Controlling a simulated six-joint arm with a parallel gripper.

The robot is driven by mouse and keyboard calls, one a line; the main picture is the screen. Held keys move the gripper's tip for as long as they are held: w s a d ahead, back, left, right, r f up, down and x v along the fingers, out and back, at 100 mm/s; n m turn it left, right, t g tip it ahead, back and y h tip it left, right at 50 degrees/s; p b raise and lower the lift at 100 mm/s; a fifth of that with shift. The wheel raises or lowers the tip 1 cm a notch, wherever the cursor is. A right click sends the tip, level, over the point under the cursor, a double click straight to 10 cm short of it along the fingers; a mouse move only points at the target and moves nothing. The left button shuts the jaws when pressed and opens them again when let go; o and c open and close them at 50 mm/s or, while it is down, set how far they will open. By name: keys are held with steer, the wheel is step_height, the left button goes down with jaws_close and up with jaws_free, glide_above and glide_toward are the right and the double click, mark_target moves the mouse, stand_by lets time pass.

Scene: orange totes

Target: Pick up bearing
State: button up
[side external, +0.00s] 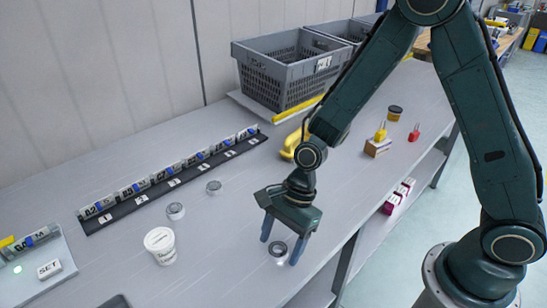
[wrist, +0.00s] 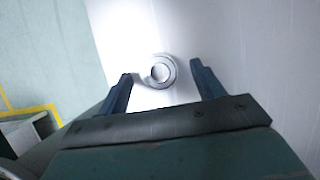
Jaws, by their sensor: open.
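A round metal bearing (side external: 278,249) lies flat on the grey bench near its front edge. My gripper (side external: 281,252) is just above it, pointing down, with its two blue fingers apart on either side of the bearing. In the wrist view the bearing (wrist: 158,71) shows as a ring with an open centre, just beyond and between the fingertips (wrist: 161,72). The fingers do not appear to touch it. Two more similar rings, one (side external: 175,211) and another (side external: 214,187), lie farther back on the bench.
A white tub (side external: 160,245) stands left of my gripper. A black labelled rack (side external: 170,180) runs along the back. A grey crate (side external: 290,72), a yellow object (side external: 291,144) and small blocks (side external: 377,147) stand farther right. The bench's front edge is close to my gripper.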

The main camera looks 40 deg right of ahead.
mark_target(281, 246)
steer(key=c, duration=1.1)
steer(key=shift+r, duration=0.15)
step_height(281, 246, up, 20)
stand_by(0.6)
